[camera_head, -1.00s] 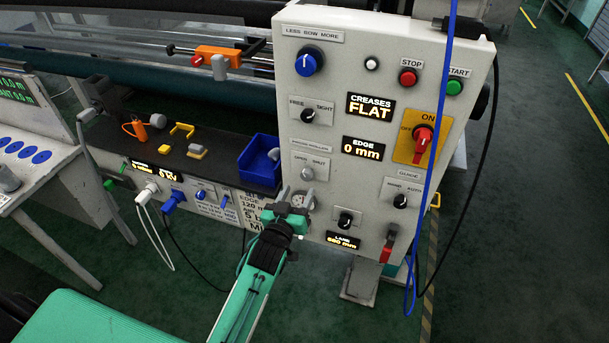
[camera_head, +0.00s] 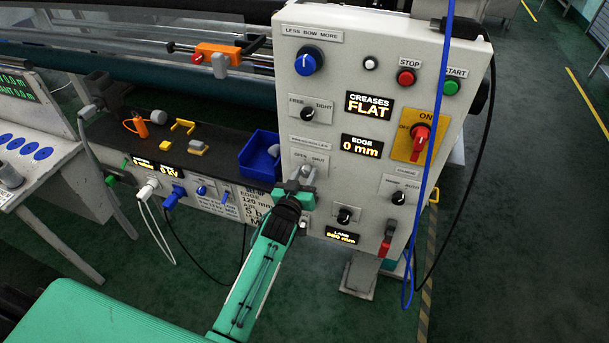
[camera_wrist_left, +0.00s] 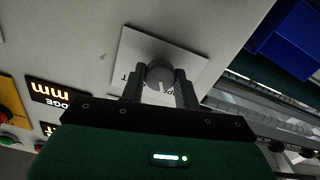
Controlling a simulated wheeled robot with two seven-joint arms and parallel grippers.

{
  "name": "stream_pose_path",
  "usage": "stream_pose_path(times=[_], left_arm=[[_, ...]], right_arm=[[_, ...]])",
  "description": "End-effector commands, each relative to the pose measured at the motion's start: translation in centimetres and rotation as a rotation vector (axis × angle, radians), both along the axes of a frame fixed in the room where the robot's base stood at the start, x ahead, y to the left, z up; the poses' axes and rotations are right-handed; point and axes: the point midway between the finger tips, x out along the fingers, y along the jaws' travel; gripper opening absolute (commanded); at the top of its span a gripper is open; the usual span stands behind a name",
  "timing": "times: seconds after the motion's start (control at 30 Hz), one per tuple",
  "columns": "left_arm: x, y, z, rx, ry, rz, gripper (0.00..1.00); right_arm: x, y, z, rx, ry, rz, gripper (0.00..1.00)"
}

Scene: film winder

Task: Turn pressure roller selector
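The pressure roller selector is a round grey knob on a white label plate on the panel's lower left. In the left wrist view the knob (camera_wrist_left: 159,73) sits between the fingertips of my left gripper (camera_wrist_left: 160,83), one finger on each side. I see narrow gaps beside it, so the fingers look open around it, though contact is hard to judge. In the head view my left gripper (camera_head: 297,183) is at the panel and largely covers the knob; the label above it is partly visible. My right gripper is not in view.
The light panel (camera_head: 338,105) carries other controls: a blue knob (camera_head: 308,62) above, a black knob (camera_head: 307,114), and a red switch (camera_head: 420,138). A blue cable (camera_head: 434,130) hangs down its right side. A blue bin (camera_head: 258,158) stands on the shelf just left.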

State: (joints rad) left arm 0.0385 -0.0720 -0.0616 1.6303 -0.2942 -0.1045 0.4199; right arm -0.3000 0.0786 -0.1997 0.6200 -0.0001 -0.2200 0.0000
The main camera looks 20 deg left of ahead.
Motion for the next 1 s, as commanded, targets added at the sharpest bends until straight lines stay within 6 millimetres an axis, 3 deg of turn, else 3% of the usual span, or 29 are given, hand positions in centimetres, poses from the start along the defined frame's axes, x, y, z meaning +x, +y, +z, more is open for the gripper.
stream_pose_path(times=[0.47, 1.0], left_arm=[[-0.02, 0.0, -0.03, 0.08, -0.003, 0.0, 0.09], [-0.03, -0.09, -0.13, 0.538, -0.018, -0.001, 0.09]], right_arm=[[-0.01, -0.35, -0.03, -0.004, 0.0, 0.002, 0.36], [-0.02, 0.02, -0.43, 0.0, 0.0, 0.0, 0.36]])
